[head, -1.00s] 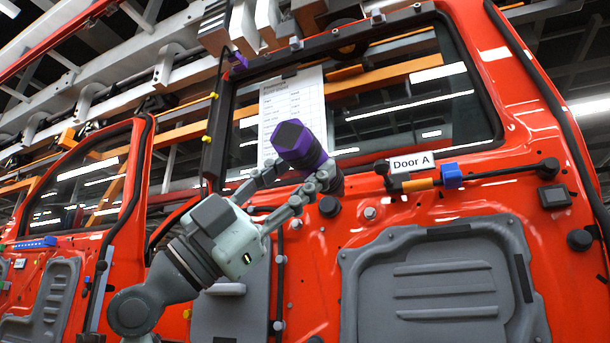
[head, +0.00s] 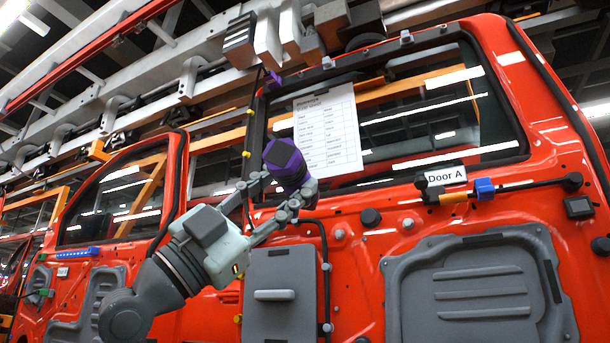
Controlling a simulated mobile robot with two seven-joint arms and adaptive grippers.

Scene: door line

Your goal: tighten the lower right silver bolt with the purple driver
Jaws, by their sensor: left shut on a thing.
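The driver's working tip is hidden. Below the window, one silver bolt (head: 340,234) sits right of the driver and another silver bolt (head: 408,224) sits farther right, under the Door A label (head: 446,176). The driver appears apart from both. I cannot tell for certain which bolt is the lower right one. My right gripper is not in view.
A paper sheet (head: 328,132) hangs on the window right of the driver. A horizontal rod with a blue block (head: 484,188) and black knobs (head: 370,217) stick out from the door. Grey panels (head: 470,290) lie lower. A second red door stands left.

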